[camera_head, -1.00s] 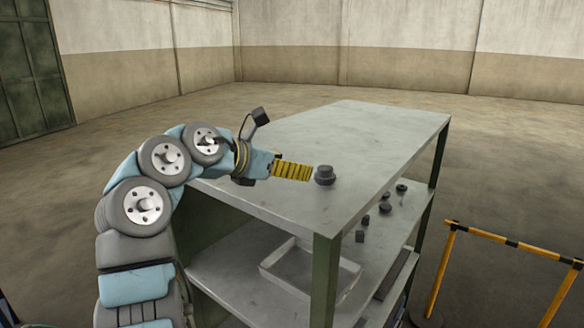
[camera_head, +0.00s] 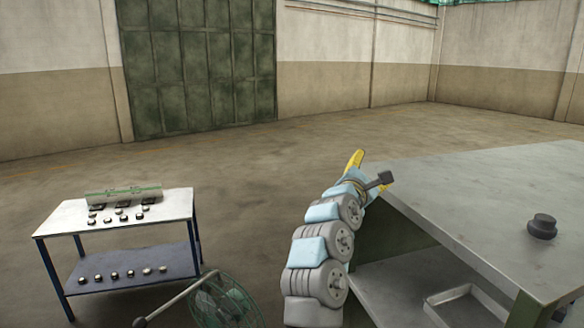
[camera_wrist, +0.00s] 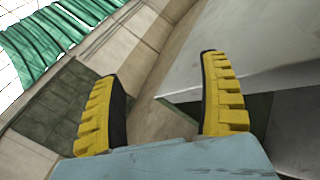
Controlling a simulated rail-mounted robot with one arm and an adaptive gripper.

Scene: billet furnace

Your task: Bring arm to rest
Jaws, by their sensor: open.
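My arm rises at the middle right of the head view, beside the left edge of the grey bench (camera_head: 480,190). My gripper (camera_head: 355,160) is at its top end, its yellow fingers pointing up, apart from the bench. In the wrist view my gripper (camera_wrist: 165,105) shows two yellow ridged fingers spread wide with nothing between them. A dark round knob-like part (camera_head: 542,226) stands on the bench top, away from the gripper.
A small table (camera_head: 62,222) with several small parts on two levels stands at the left. A green caged fan (camera_head: 222,302) is in front. Open floor (camera_head: 250,170) lies behind.

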